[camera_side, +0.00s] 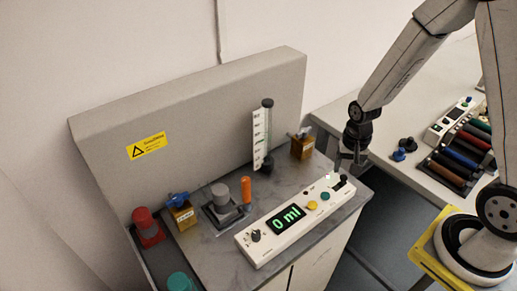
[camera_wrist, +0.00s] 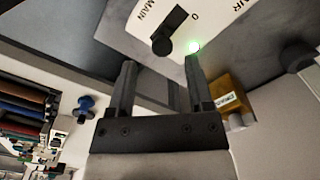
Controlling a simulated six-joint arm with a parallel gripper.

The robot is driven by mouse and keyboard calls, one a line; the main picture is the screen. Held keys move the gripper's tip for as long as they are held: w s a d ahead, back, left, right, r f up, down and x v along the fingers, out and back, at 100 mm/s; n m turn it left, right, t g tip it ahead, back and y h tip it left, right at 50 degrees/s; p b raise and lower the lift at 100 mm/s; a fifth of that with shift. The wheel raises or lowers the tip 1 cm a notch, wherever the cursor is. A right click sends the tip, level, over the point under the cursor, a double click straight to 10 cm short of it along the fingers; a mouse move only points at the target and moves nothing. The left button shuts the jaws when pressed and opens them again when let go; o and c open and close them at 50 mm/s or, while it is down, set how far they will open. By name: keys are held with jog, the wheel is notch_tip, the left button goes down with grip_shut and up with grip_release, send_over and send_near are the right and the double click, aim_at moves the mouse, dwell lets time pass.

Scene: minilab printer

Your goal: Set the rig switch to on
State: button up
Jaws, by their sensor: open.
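A long white control panel (camera_side: 262,249) lies along the front of the grey bench. At its right end is a black switch (camera_side: 342,182). In the wrist view this black switch (camera_wrist: 172,32) is a bar with a rounded end, beside the printed words MAIN and 0. No label reading "rig" is legible. My gripper (camera_side: 352,165) is just above and behind that end of the panel. In the wrist view my gripper (camera_wrist: 160,66) is open and empty, its fingertips just short of the switch, with no clear contact. A bright green light (camera_wrist: 193,47) shows by the right fingertip.
The panel also has a display (camera_side: 287,219) reading 0 ml, a yellow button (camera_side: 312,205) and a black knob (camera_side: 256,236). A brown block (camera_side: 302,147) and an orange cylinder (camera_side: 246,190) stand behind it. A rack of coloured rolls (camera_side: 461,155) is at right.

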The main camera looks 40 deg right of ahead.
aim_at(345, 176)
jog(key=shift+r, duration=2.7)
jog(key=s+a+r+n+t, duration=0.2)
jog(key=a+n, duration=0.4)
jog(key=n, duration=0.3)
jog(key=shift+s+r+t, duration=0.3)
jog(key=shift+s+r, duration=0.5)
jog(key=shift+o, duration=0.5)
